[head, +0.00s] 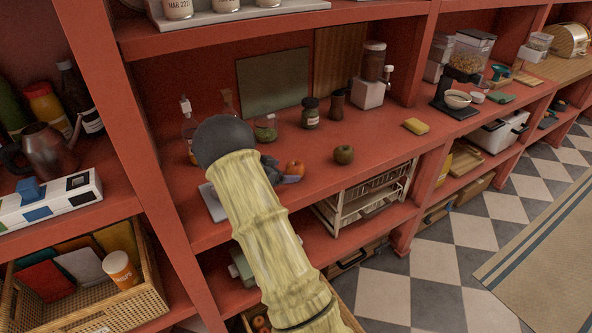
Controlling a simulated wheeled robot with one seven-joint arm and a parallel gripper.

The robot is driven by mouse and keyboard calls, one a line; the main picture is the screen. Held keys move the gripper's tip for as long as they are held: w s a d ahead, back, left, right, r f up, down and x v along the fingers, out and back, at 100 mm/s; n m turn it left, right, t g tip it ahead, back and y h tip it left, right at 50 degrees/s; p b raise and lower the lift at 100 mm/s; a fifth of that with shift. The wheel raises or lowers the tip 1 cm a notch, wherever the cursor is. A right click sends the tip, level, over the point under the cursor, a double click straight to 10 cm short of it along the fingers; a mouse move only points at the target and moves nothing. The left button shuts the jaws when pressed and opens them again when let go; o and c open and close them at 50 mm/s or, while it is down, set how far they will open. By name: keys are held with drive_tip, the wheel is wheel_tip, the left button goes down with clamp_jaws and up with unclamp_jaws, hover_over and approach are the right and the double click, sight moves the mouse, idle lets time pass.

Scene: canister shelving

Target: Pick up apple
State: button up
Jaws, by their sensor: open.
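A red-orange apple (294,168) sits on the red shelf board in the head view, just beyond my gripper. A dark green-brown round fruit (343,155), perhaps another apple, sits to its right. My gripper (282,176) is small and grey in this view, partly hidden by my yellow arm. Its fingers are open close to the red-orange apple. I cannot tell whether they touch it or reach around it.
Small jars (310,113) and a grinder (337,104) stand behind the fruit. A dispenser (369,85) is at the back, and a yellow sponge-like block (416,126) lies to the right. A grey flat item (212,203) lies left of my arm. A wire rack (372,195) is below.

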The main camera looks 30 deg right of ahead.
sight(290, 168)
idle(0.3)
drive_tip(key=p+x, duration=0.1)
drive_tip(key=x, duration=0.4)
drive_tip(key=shift+w+d+r, duration=0.1)
drive_tip(key=shift+d, duration=0.05)
drive_tip(key=c, duration=1.2)
drive_tip(key=shift+r, duration=0.15)
wheel_tip(290, 168, up, 10)
drive_tip(key=shift+f, duration=0.1)
